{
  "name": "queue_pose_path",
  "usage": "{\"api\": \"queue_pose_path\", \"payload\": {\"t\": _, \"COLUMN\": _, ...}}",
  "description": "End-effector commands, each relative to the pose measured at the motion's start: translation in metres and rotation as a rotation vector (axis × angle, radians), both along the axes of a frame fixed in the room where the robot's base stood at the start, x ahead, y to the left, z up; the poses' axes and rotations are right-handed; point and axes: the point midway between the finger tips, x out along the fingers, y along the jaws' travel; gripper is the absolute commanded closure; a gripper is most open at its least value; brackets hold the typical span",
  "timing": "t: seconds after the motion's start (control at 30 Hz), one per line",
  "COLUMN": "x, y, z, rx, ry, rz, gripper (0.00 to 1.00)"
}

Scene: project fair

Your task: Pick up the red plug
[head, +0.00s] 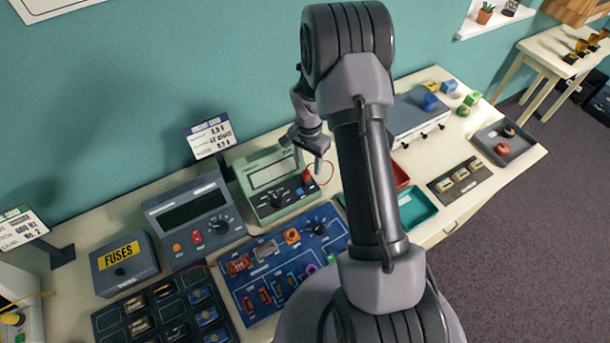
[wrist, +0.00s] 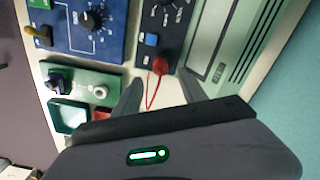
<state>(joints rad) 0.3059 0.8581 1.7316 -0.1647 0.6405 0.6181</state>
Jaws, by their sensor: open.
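The red plug (head: 307,175) sits at the right end of the dark front panel of a green meter (head: 268,170). A thin red wire loops from it. In the wrist view the red plug (wrist: 160,65) stands at the panel's lower end, just beyond the fingertips and between their lines. My gripper (head: 318,160) hangs close to the plug in the head view, partly hidden by my own arm. In the wrist view my gripper (wrist: 160,88) is open, with nothing between its fingers. I cannot tell its exact height above the plug.
A blue circuit board (head: 285,268) lies in front of the meter. A grey meter (head: 188,222) stands left, beside a fuses box (head: 124,263). A teal tray (head: 418,208) is to the right. A green block with a white knob (wrist: 100,91) is near my gripper.

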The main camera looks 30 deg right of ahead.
Motion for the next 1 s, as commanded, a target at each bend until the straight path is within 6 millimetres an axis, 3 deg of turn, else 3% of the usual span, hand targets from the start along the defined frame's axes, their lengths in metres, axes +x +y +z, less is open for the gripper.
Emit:
{"api": "queue_pose_path", "payload": {"t": 0.27, "x": 0.002, "y": 0.004, "z": -0.048, "rx": 0.001, "ry": 0.000, "rz": 0.000, "gripper": 0.51}}
{"api": "queue_pose_path", "payload": {"t": 0.5, "x": 0.002, "y": 0.004, "z": -0.053, "rx": 0.000, "ry": 0.000, "rz": 0.000, "gripper": 0.51}}
{"api": "queue_pose_path", "payload": {"t": 0.53, "x": 0.002, "y": 0.004, "z": -0.053, "rx": 0.000, "ry": 0.000, "rz": 0.000, "gripper": 0.53}}
{"api": "queue_pose_path", "payload": {"t": 0.77, "x": 0.002, "y": 0.004, "z": -0.053, "rx": 0.000, "ry": 0.000, "rz": 0.000, "gripper": 0.98}}
{"api": "queue_pose_path", "payload": {"t": 1.0, "x": 0.002, "y": 0.004, "z": -0.052, "rx": 0.000, "ry": 0.000, "rz": 0.000, "gripper": 1.00}}
